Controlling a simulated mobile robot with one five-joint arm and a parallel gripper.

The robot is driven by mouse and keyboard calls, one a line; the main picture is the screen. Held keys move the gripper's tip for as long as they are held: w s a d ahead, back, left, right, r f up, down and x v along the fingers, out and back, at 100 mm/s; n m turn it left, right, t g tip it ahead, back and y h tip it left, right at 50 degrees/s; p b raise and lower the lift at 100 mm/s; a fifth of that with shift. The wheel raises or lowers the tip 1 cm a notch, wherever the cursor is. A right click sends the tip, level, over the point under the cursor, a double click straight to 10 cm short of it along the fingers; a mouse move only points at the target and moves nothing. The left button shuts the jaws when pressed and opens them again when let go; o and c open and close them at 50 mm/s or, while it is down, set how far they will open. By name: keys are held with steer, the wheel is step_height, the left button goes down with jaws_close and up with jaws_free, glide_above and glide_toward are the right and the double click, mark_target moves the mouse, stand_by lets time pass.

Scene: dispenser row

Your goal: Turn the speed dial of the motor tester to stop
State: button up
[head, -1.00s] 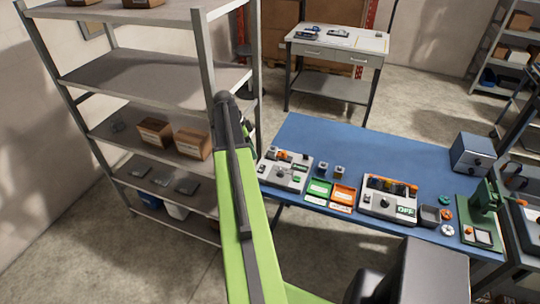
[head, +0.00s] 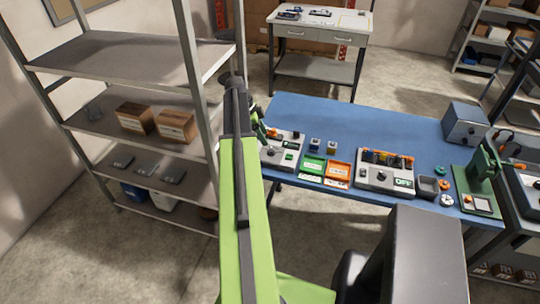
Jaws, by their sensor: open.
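Two grey control boxes with dark dials sit on the blue-topped bench (head: 330,115); the frames do not make clear which is the motor tester. The left box (head: 270,160) has a dark round knob and a small green display. The right box (head: 370,184) has a dark knob, a row of dark and orange parts on top and a panel reading OFF. My gripper (head: 262,130) is mostly hidden behind my arm, at the back left of the left box. It is open, and I cannot tell whether it touches anything. The dial markings are too small to read.
Green (head: 313,167) and orange (head: 339,173) trays lie between the boxes, with two small blocks behind them. A green press (head: 483,178) and a grey-blue box (head: 465,124) stand at right. A metal shelf (head: 120,65) rises close to my arm's left.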

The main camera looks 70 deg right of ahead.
mark_target(271, 149)
steer(key=b+x, duration=0.5)
steer(key=x, duration=0.2)
steer(key=shift+s+f, duration=0.1)
steer(key=shift+f, duration=0.1)
steer(key=shift+r, duration=0.1)
steer(key=shift+c, duration=0.4)
jaws_close()
